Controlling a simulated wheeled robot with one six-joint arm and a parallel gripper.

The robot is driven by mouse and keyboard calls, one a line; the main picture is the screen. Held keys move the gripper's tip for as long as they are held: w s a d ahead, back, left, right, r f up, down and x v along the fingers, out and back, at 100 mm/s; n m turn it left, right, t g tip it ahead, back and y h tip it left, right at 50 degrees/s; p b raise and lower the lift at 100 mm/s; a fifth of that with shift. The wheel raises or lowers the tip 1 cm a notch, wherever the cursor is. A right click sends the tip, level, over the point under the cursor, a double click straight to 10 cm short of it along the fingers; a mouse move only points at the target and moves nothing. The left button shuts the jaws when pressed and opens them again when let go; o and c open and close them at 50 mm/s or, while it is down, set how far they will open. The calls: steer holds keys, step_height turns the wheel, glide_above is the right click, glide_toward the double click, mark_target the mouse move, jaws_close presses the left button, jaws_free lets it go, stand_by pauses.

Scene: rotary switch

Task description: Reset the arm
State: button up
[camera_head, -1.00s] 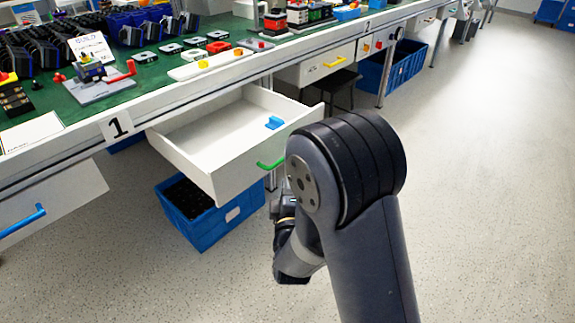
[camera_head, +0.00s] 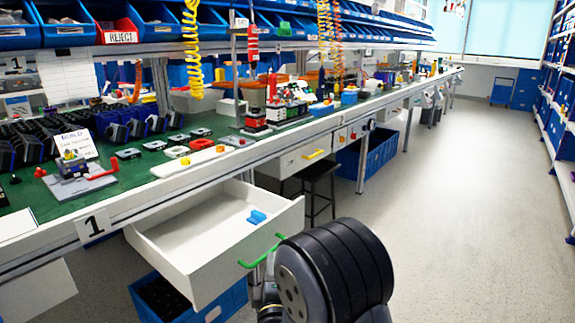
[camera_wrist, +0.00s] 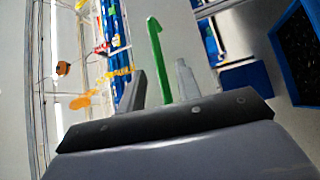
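In the head view my bent arm fills the lower middle and hides the gripper. The white drawer (camera_head: 180,262) under the bench is pulled open, with its green handle (camera_head: 262,252) just left of my arm's joint. A small blue block (camera_head: 257,216) lies inside the drawer.
The green-topped workbench (camera_head: 125,178) runs along the left, carrying black parts, a red-handled fixture (camera_head: 78,178) and other assemblies. A blue crate (camera_head: 222,306) sits below the drawer. A stool (camera_head: 318,180) stands under the bench. The aisle floor (camera_head: 460,190) at right is clear.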

steer(key=w, duration=0.5)
steer(key=shift+a+r+b, duration=0.3)
steer(key=shift+b, duration=0.1)
steer(key=shift+w+a, duration=0.15)
